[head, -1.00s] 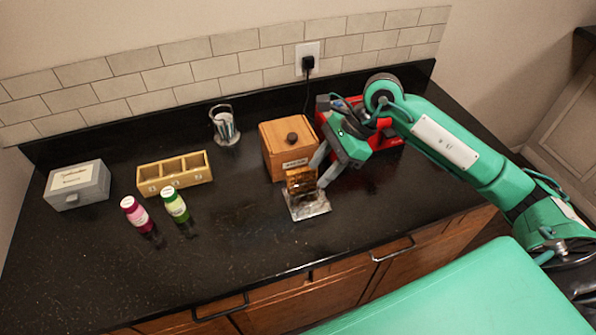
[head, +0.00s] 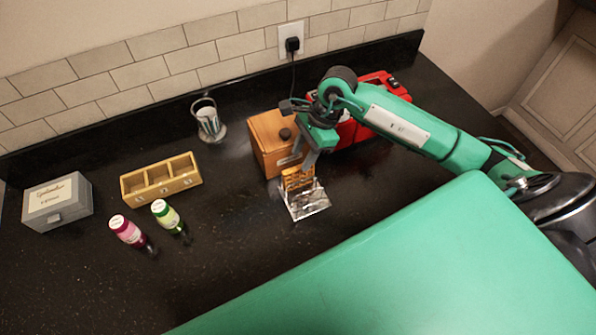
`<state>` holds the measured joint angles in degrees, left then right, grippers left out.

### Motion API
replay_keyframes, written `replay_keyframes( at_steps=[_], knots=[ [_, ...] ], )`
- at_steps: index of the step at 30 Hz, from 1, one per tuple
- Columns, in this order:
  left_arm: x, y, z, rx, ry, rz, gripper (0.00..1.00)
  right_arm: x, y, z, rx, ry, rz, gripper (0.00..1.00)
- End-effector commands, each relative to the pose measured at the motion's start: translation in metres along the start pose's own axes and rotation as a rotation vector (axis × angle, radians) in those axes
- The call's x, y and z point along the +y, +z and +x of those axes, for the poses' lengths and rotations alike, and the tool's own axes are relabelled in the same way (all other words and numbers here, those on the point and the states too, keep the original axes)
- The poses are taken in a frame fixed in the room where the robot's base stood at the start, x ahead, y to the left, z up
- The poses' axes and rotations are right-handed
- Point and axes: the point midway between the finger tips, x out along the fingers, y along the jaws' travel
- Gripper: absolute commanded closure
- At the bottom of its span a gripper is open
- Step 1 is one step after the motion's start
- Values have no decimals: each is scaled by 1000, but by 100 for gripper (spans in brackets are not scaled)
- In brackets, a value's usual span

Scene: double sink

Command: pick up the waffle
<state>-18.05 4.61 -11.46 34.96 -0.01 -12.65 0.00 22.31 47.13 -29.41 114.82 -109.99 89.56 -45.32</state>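The waffle (head: 297,179) is golden brown with a grid pattern. It stands on edge at the fingertips of my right gripper (head: 298,164). My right arm comes in from the right. My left gripper is not in view.
A wooden box with a dark knob (head: 268,140) stands close behind the waffle, with a red appliance (head: 385,84) to its right. Left are a metal holder (head: 209,122), divided wooden tray (head: 163,187), grey box (head: 57,202) and two bottles (head: 127,231) (head: 167,214).

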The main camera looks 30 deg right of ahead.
Motion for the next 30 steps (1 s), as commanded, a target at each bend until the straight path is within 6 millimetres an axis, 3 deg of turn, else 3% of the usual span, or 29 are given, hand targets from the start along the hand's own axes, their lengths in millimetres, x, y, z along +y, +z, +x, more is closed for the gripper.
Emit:
replay_keyframes(
  at_steps=[9,18,25,26,30],
  knots=[
    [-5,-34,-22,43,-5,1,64,1,-4,21,-1,5,4,60],
    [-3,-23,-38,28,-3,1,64,0,-8,54,-1,1,1,60],
    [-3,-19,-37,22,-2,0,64,0,-9,57,0,0,0,60],
    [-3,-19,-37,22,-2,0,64,0,-9,57,0,0,0,62],
    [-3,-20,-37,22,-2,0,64,0,-9,57,0,0,0,89]
  ],
)
